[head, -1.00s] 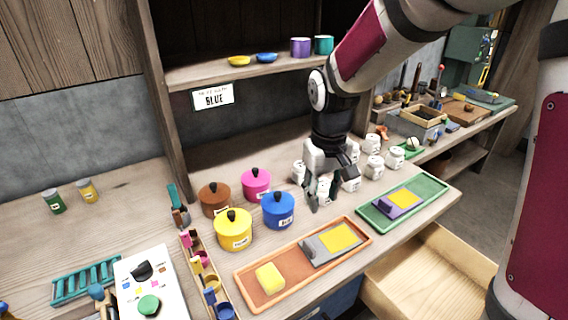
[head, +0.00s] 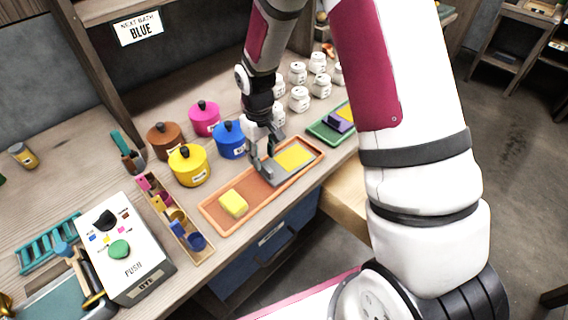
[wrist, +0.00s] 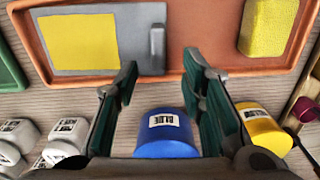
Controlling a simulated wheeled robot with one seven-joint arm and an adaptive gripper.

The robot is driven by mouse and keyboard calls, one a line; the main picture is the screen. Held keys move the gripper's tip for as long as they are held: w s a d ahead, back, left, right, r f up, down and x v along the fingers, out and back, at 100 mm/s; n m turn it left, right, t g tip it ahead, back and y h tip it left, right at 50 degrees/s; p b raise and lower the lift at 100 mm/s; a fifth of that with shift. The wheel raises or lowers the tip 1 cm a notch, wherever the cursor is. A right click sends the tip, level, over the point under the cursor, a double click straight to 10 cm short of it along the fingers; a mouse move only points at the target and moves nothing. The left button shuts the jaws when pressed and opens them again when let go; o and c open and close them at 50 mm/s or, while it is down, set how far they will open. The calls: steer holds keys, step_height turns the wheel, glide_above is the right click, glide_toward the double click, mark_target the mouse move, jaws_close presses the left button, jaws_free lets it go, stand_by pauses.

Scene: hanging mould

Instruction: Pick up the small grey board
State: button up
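The small grey board (head: 287,176) lies in the orange tray (head: 222,224), with a yellow square on it. In the wrist view the board (wrist: 130,26) has a raised grey handle (wrist: 157,48) along its right edge. My gripper (head: 263,164) is at the board's left end in the head view and hides part of it. In the wrist view my gripper (wrist: 160,65) is open, and the handle shows between and just beyond its fingertips. Nothing is held. I cannot tell the exact height of the fingertips above the handle.
A yellow sponge-like block (head: 233,203) lies in the same tray. Blue (head: 229,142) and yellow (head: 188,167) lidded pots stand behind the tray. A green tray (head: 322,131) with a purple handled piece is to the right. White jars (head: 299,98) stand at the back.

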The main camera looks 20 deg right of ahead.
mark_target(264, 165)
steer(key=shift+d+f+p, duration=0.1)
steer(key=shift+f+p, duration=0.25)
steer(key=shift+f, duration=2.35)
jaws_close()
